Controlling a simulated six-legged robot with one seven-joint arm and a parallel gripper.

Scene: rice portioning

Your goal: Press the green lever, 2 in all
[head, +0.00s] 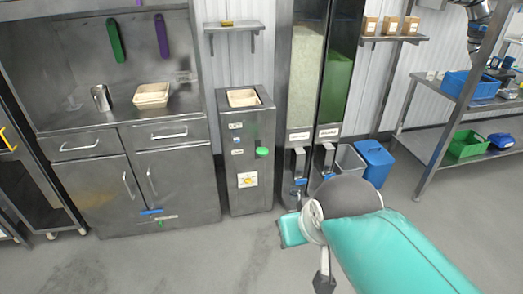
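The green lever (262,151) sticks out from the upper front of a narrow steel dispenser cabinet (251,195) near the middle of the head view. A light tray (243,98) sits in the opening in the cabinet's top. My teal arm reaches in from the lower right, with its far end in front of the floor, to the right of and nearer than the cabinet. My gripper's fingers cannot be made out clearly, and I cannot see whether they hold anything. No part of my arm appears to touch the lever.
Two tall clear-fronted dispensers (305,75) stand right of the cabinet, one with pale and one with green contents. A grey bin and a blue bin (374,162) stand beside them. A steel counter (95,122) holds a cup and trays at left. The front floor is clear.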

